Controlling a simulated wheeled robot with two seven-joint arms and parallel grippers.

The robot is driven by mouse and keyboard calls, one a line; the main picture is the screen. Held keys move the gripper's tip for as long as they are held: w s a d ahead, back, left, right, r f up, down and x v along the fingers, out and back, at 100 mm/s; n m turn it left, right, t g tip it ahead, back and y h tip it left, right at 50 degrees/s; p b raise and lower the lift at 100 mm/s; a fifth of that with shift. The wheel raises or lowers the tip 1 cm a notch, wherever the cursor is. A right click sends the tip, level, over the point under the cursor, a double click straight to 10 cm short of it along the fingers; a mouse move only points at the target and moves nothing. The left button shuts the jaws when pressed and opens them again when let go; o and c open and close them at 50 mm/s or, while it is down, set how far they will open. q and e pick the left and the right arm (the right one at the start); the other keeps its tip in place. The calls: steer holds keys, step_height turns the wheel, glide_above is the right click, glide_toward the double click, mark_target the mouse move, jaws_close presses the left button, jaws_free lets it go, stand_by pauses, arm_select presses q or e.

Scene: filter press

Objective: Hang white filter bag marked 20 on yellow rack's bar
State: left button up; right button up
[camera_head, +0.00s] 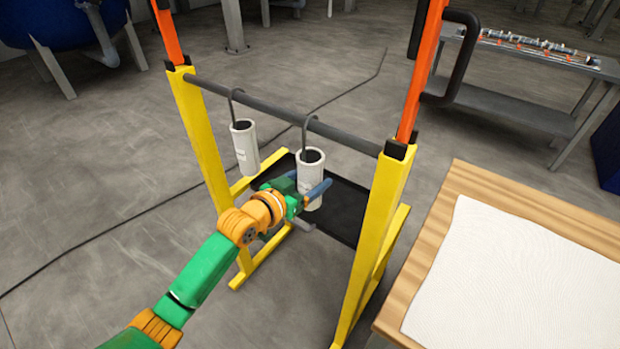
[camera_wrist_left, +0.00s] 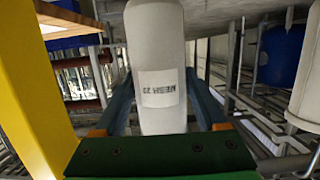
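A white filter bag (camera_head: 311,179) hangs upright from its hook over the grey bar (camera_head: 262,109) of the yellow rack (camera_head: 203,130). In the left wrist view its label on the bag (camera_wrist_left: 160,95) appears upside down and reads as mesh 20. A second white bag (camera_head: 245,147) hangs from the bar to its left; its marking is too small to read. My left gripper (camera_head: 299,188) is at the lower part of the mesh 20 bag. Its blue fingers stand on either side of the bag, with small gaps visible in the wrist view. My right gripper is out of view.
A black tray (camera_head: 345,212) lies low between the rack's posts. A wooden table (camera_head: 462,187) with a white sheet (camera_head: 510,275) stands at the right. A grey bench (camera_head: 515,107) with parts on it is behind.

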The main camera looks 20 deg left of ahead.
arm_select(q)
steer(key=shift+o, duration=1.4)
steer(key=v, duration=0.7)
steer(key=shift+s, duration=0.1)
steer(key=s+a+f+n+g+y, duration=0.2)
steer(key=s+a+f, duration=0.1)
steer(key=f, duration=1)
steer(key=s+a+f+n+g+y, duration=0.1)
steer(key=s+a+f+g+y, duration=0.15)
steer(key=f, duration=0.95)
steer(key=s+f+g, duration=0.4)
steer(key=s+f, duration=0.8)
steer(key=s, duration=0.1)
steer(key=s+d+f+g, duration=0.1)
steer(key=s+f+g, duration=0.1)
steer(key=s, duration=0.8)
steer(key=s+d+f+m+g, duration=0.1)
steer(key=s+f+g, duration=0.1)
steer(key=s+f, duration=0.3)
steer(key=s, duration=0.4)
steer(key=shift+s+d+f+g+y, duration=0.25)
steer(key=shift+s+d+g+y, duration=0.05)
steer(key=shift+s+g+y, duration=0.05)
